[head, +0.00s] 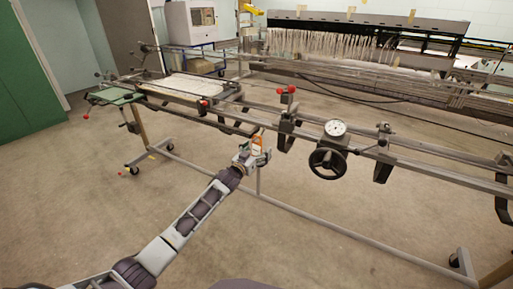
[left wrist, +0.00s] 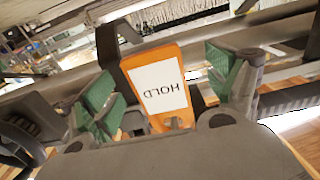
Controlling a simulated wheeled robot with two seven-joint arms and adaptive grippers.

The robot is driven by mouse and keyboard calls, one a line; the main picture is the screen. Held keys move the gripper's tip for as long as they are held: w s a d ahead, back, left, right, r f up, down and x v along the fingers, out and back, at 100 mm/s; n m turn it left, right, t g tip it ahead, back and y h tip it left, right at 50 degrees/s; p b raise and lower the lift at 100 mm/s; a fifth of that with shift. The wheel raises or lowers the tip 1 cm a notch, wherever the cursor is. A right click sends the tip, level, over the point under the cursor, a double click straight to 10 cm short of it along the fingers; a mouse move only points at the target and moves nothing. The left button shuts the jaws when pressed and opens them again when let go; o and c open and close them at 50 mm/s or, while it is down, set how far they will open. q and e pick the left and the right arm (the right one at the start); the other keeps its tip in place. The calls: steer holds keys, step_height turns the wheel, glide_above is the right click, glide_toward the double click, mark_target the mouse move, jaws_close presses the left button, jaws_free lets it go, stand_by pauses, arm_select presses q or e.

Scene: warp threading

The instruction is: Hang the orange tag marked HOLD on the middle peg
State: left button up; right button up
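The orange tag (left wrist: 160,85) has a white label reading HOLD, upside down in the left wrist view. It stands between the two green-padded fingers of my left gripper (left wrist: 165,88). The fingers look spread, with a gap to the tag on the right side; contact on the left is unclear. In the head view, the tag (head: 257,143) is a small orange patch at my left gripper (head: 256,153), beside the front rail of the metal frame. I cannot make out the middle peg in either view. My right gripper is not in view.
The long metal frame (head: 390,163) crosses the room, with a black handwheel (head: 327,162), a round dial (head: 335,128) and red knobs (head: 288,89). A loom with pale threads (head: 330,45) stands behind. The floor (head: 290,245) in front is clear.

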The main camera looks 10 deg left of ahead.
arm_select(q)
steer(key=c, duration=1.1)
steer(key=shift+c, duration=0.2)
steer(key=shift+r+p, duration=0.7)
steer(key=shift+p, duration=0.05)
steer(key=shift+s+p, duration=0.25)
steer(key=shift+p, duration=0.05)
steer(key=p+v, duration=0.5)
steer(key=v, duration=0.1)
steer(key=shift+s+a, duration=0.2)
steer(key=shift+s, duration=0.15)
stand_by(1.1)
steer(key=shift+s, duration=0.1)
stand_by(0.6)
